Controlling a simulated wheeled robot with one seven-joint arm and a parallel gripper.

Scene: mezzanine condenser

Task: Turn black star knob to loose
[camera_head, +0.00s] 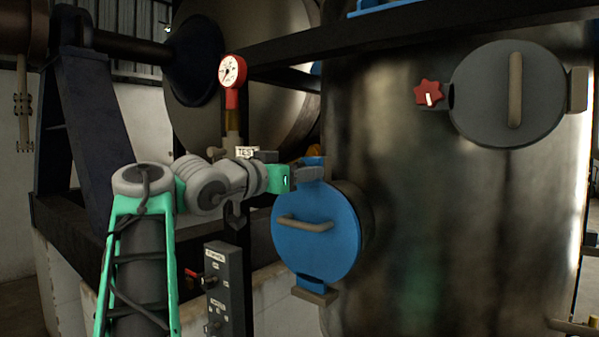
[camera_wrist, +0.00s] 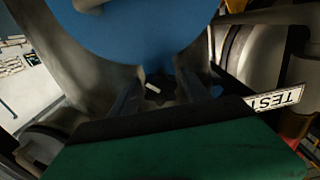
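The black star knob (camera_wrist: 158,92) shows in the wrist view as a dark, lobed shape with a short white mark, just beyond the blue round door (camera_wrist: 150,40). My gripper (camera_wrist: 158,90) points at it, with one dark finger on each side and the knob between them. The fingers stand apart, and I see no clear contact with the knob. In the head view my gripper (camera_head: 310,174) is at the top latch of the blue door (camera_head: 335,245). It hides the knob there.
A grey round door with a red star knob (camera_head: 428,93) is higher on the tank at right. A red gauge (camera_head: 232,72), a TEST sign (camera_head: 246,153) and pipework stand close behind my arm. A control box (camera_head: 224,290) is below it.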

